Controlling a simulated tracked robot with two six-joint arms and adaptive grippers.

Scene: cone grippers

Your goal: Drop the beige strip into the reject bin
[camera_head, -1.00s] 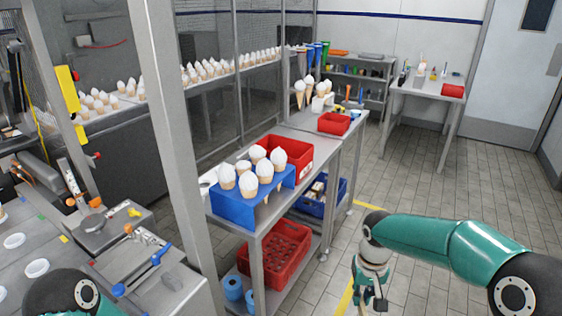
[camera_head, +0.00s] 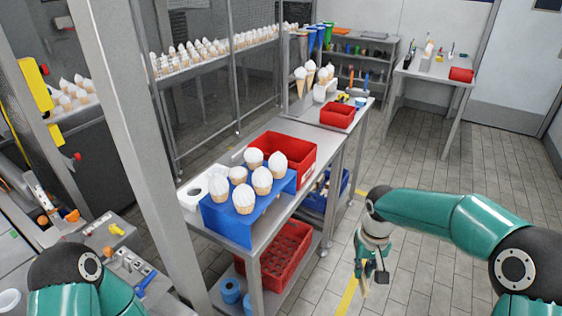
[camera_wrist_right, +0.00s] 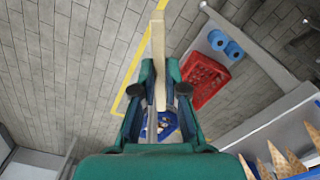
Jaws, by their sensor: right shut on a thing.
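My right gripper (camera_head: 372,265) hangs low at the right of the head view, over the floor beside the steel table. It is shut on the beige strip (camera_wrist_right: 158,42), which sticks out beyond the fingertips in the right wrist view. In the head view only a small end of the strip (camera_head: 364,288) shows below the fingers. A red bin (camera_head: 306,158) stands on the table behind the cones, apart from the strip. No bin is readably labelled as the reject bin. My left arm shows at the lower left; its gripper is out of view.
A blue holder (camera_head: 232,224) with several white-topped cones stands at the table's front. A red crate (camera_head: 270,266) and blue rolls (camera_head: 231,290) sit on the lower shelf. A blue bin (camera_head: 316,201) and a smaller red bin (camera_head: 337,117) are farther back. The right floor is clear.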

